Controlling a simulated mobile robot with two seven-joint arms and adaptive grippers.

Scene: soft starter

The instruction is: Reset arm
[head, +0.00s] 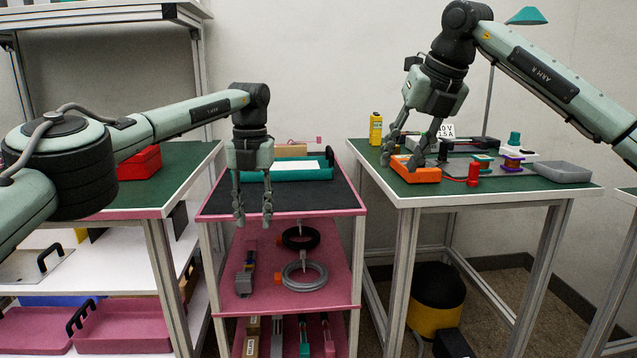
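My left gripper (252,218) hangs pointing down over the front of the pink cart's dark top (290,204). Its two fingers are apart, with nothing between them. My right gripper (402,160) points down over the green-topped table (420,188) at the right. Its fingers are apart and its tips are close to an orange box (416,171). I cannot tell whether the tips touch the box; nothing seems gripped.
A teal tray (300,170) lies on the cart top. The right table holds a yellow bottle (376,128), a red cylinder (473,174) and a grey tray (562,172). A red box (139,163) sits on the left table.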

